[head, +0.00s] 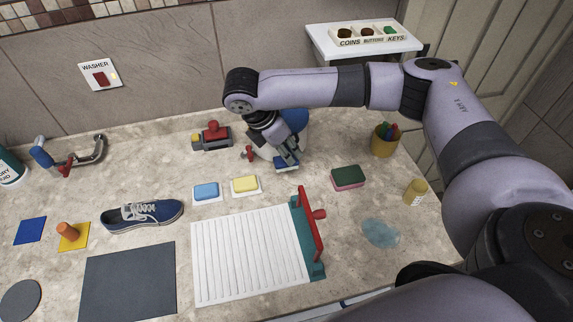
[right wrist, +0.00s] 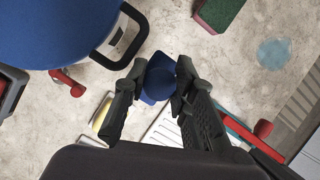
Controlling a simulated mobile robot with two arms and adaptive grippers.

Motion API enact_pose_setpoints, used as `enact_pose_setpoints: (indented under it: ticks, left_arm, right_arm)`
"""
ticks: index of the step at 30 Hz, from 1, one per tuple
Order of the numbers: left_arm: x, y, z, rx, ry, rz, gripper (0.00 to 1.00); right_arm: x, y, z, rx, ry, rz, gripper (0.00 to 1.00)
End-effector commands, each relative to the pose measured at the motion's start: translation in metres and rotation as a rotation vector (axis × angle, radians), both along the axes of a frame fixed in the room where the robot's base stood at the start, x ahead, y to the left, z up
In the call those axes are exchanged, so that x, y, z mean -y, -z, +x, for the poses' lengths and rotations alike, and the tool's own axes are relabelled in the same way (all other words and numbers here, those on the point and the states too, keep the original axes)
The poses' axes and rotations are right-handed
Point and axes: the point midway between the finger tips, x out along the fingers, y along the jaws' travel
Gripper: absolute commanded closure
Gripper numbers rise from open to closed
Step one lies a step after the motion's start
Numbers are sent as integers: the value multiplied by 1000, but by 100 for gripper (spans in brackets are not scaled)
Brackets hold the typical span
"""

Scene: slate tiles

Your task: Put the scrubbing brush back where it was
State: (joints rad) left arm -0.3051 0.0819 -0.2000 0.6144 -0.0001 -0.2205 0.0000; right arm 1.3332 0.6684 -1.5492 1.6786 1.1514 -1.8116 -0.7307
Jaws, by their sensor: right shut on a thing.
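My right gripper (head: 285,152) is low over the counter, just in front of a blue-and-white container. In the right wrist view, the gripper (right wrist: 160,85) is shut on a blue thing with a rounded top, which I take to be the scrubbing brush (right wrist: 158,78). In the head view the brush (head: 287,164) shows only in part below the fingers, with a pale lower edge. Its bristles are not clear, and I cannot tell whether it touches the counter. My left gripper is not in view.
The blue-and-white container (head: 297,123) stands close behind the gripper. A yellow sponge (head: 245,184) and a blue sponge (head: 206,190) lie left of it. A green-and-red sponge (head: 348,177) lies right. A ribbed white board (head: 245,255) with a red-handled bar (head: 312,225) lies in front.

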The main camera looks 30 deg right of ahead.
Motion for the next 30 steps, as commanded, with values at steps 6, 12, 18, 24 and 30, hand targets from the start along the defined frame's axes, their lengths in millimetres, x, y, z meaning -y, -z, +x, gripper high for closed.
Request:
enact_pose_setpoints:
  ticks: [6, 12, 18, 24, 30]
  left_arm:
    - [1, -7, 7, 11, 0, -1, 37]
    - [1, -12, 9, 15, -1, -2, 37]
    - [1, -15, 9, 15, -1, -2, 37]
    - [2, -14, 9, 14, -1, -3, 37]
    - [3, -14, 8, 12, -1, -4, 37]
  right_arm:
    - [0, 28, 0, 1, 2, 0, 100]
    - [0, 53, 0, -1, 2, 0, 100]
    - [-1, 72, 0, 1, 1, 0, 100]
    - [0, 73, 0, 2, 0, 0, 100]
    - [0, 75, 0, 3, 1, 0, 72]
